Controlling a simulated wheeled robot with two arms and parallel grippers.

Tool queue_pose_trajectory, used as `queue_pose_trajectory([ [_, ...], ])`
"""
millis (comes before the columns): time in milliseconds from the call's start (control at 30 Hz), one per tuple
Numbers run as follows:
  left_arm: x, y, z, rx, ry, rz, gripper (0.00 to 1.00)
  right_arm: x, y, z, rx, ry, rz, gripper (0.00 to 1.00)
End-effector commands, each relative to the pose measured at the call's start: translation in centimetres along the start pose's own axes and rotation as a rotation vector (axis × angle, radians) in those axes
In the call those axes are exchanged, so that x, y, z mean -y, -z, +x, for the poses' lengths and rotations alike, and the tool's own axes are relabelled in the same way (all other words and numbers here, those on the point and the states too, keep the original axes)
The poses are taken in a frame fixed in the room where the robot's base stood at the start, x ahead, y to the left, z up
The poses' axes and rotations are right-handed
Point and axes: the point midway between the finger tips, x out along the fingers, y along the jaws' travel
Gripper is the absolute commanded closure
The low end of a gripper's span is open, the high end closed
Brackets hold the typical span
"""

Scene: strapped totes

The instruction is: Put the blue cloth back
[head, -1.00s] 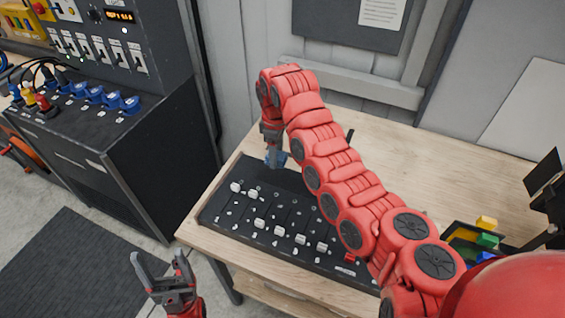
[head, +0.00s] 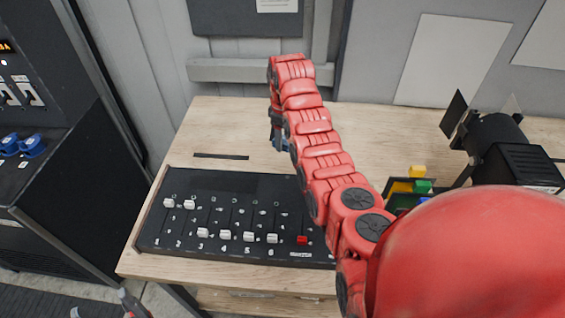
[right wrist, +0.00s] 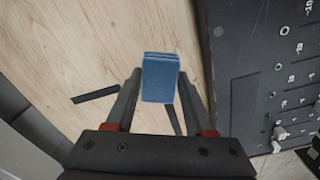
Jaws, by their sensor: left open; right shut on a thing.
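The blue cloth (right wrist: 160,78) is a small folded block between the fingers of my right gripper (right wrist: 160,85) in the right wrist view. My right gripper is shut on it. In the head view this gripper (head: 280,143) points down over the wooden table behind the black slider console, and only a little blue shows there. The cloth's height above the table is hard to tell. My left gripper (head: 101,304) is open and empty at the bottom left edge of the head view, mostly cut off.
The black console (head: 225,185) has white sliders and a red one. A dark strip (head: 220,156) lies on the table (head: 225,120) behind it. A tray with coloured blocks (head: 421,186) and a black lamp (head: 495,135) stand at right. The table's back left is clear.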

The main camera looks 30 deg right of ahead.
Motion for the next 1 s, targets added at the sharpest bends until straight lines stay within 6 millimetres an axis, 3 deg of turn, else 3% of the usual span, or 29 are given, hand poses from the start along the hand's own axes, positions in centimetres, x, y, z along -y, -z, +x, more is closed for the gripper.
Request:
queue_pose_trajectory([
  [33,0.0,-0.2,-0.9,0.0,0.0,0.0,0.24,0.2,0.1,1.6,0.002,0.001,-0.004,0.98],
  [100,0.0,0.1,0.9,0.0,0.0,0.0,0.24,0.2,-0.2,2.2,0.008,0.009,-0.001,0.98],
  [200,0.1,0.2,1.5,-0.001,0.0,0.0,0.24,0.3,-0.1,4.0,0.008,0.009,-0.002,0.98],
  [600,0.1,0.5,2.7,0.0,0.0,0.0,0.24,0.1,0.0,7.9,0.004,0.003,-0.002,0.98],
  [1000,0.1,0.4,2.2,0.0,0.0,0.0,0.24,0.1,0.0,8.8,0.002,0.001,-0.002,0.98],
])
